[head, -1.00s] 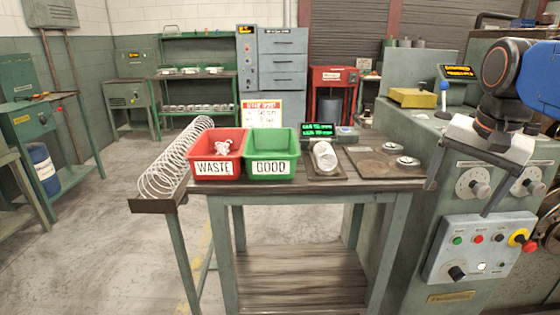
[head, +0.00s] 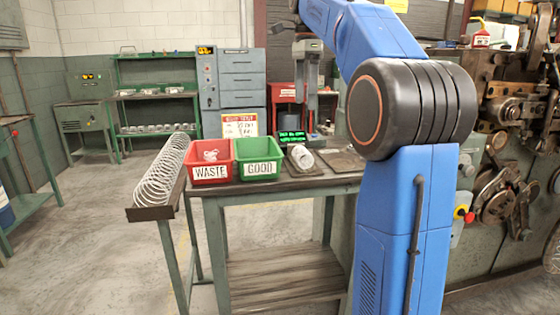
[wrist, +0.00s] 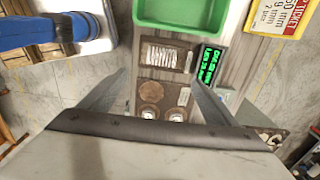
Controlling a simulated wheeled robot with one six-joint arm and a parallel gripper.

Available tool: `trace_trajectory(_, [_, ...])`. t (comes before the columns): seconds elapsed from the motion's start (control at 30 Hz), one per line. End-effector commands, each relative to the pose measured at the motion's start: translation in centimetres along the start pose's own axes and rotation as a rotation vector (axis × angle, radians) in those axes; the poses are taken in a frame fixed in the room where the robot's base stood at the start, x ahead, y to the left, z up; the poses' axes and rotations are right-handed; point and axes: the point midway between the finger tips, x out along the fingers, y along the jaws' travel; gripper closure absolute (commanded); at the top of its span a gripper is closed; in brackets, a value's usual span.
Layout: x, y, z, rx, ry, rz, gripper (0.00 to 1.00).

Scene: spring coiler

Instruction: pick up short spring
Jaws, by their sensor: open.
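A short spring (head: 302,157) of pale wire lies on a dark plate on the bench, to the right of the green GOOD bin. It also shows in the wrist view (wrist: 160,56), on its side between the green bin and a brown board. My gripper (head: 305,103) points down above the bench near the display, behind and above the spring as the head view sees it. In the wrist view, my two fingers (wrist: 158,82) are spread wide and nothing is between them. The spring appears beyond the fingertips, roughly centred between them.
The green GOOD bin (head: 258,169) and the red WASTE bin (head: 210,172) stand to the left. A small green-lit display (wrist: 209,64) is close beside the spring plate. A brown board (wrist: 165,95) holds two discs. A long coil (head: 163,172) lies in a trough at far left.

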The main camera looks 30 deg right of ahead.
Motion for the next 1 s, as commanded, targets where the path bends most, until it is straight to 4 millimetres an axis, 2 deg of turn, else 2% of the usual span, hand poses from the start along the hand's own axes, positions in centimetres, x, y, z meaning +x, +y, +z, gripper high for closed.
trace_trajectory(0.17, [1.3, -0.1, -0.1, 0.012, 0.0, 0.004, 0.17])
trace_trajectory(0.7, [10.5, -0.1, -0.1, 0.009, 0.0, 0.003, 0.17])
trace_trajectory(1.0, [12.5, -0.1, -0.1, 0.009, 0.0, 0.003, 0.17])
